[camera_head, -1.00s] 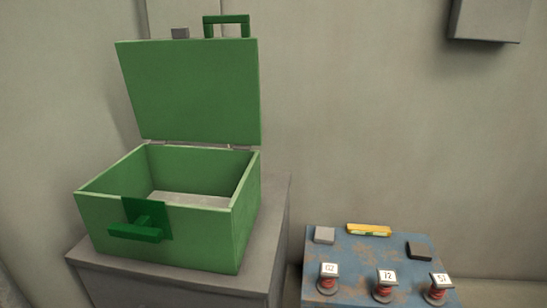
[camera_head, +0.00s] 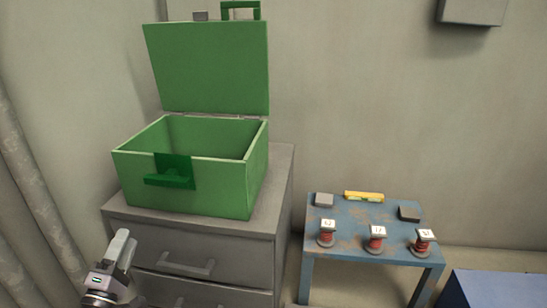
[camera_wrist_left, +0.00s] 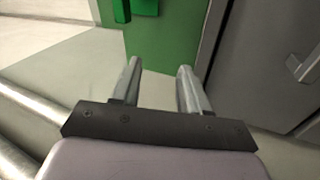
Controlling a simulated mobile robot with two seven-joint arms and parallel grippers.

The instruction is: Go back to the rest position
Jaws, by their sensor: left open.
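My left gripper (camera_head: 123,250) shows at the lower left of the head view, in front of the grey drawer cabinet and apart from it. In the left wrist view its two fingers (camera_wrist_left: 158,85) are spread with nothing between them. A green box (camera_head: 215,185) stands on the cabinet with its lid (camera_head: 208,68) raised upright at the back. Its green front also shows ahead of the fingers in the left wrist view (camera_wrist_left: 165,45). My right gripper is not in view.
The grey cabinet (camera_head: 215,240) has drawers with bar handles. A blue worn table (camera_head: 350,215) at the right holds several labelled red spools, a yellow level (camera_head: 364,196) and two small blocks. A blue object (camera_head: 500,288) is at the lower right. A curtain (camera_head: 25,190) hangs at the left.

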